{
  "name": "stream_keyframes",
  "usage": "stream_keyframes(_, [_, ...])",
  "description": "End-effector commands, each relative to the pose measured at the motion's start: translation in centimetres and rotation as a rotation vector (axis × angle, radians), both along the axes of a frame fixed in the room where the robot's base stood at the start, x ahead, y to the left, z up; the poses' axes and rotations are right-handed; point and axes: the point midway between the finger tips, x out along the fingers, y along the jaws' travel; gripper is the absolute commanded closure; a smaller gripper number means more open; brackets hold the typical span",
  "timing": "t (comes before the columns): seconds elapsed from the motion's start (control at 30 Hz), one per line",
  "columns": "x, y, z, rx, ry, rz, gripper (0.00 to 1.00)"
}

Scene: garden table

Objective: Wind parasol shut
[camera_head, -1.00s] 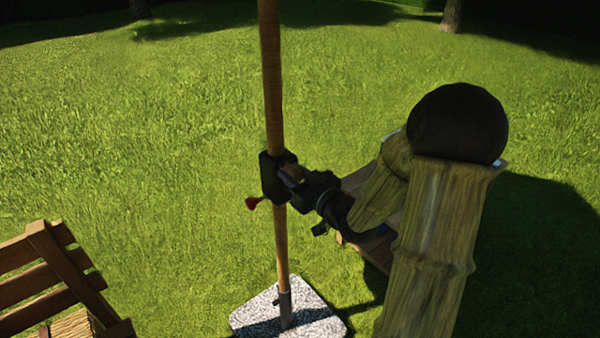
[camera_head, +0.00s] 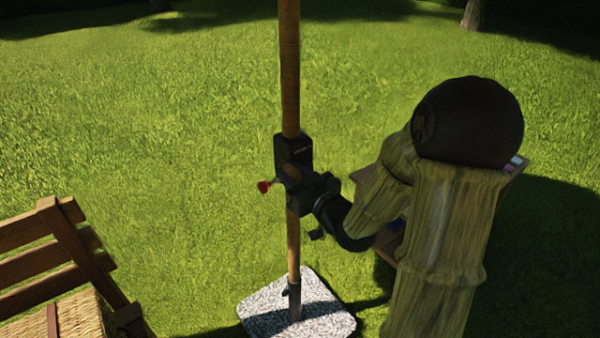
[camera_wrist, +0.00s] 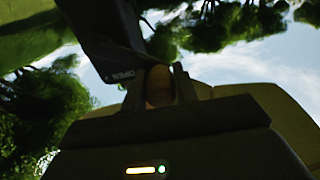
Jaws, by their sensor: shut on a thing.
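The parasol's wooden pole (camera_head: 290,75) stands upright in the head view. A black crank housing (camera_head: 292,149) is fixed on it, with a red knob (camera_head: 264,187) sticking out at its lower left. My gripper (camera_head: 298,182) reaches in from the right at the lower part of the housing. In the wrist view my gripper (camera_wrist: 160,90) is shut on a rounded brown piece, seemingly the crank handle (camera_wrist: 159,86). The dark housing (camera_wrist: 103,40) with small lettering is just beyond it. The jaws hide most of the crank.
A pale speckled stone base (camera_head: 330,319) holds the pole's foot on the lawn (camera_head: 150,150). A slatted wooden chair (camera_head: 60,235) with a woven seat stands at the lower left. Part of a wooden surface shows behind my arm at right. Trees stand far back.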

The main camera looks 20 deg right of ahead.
Motion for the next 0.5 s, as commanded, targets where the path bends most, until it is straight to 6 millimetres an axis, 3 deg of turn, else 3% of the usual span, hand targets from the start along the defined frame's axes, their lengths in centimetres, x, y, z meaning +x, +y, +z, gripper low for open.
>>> stream_keyframes(0.1, [0.0, 0.2, -0.2, 0.000, -0.005, 0.002, 0.93])
stream_keyframes(0.3, [-0.3, 1.1, -2.5, 0.001, -0.005, 0.003, 0.93])
stream_keyframes(0.5, [-0.4, 1.3, -2.5, 0.000, -0.004, 0.003, 0.93])
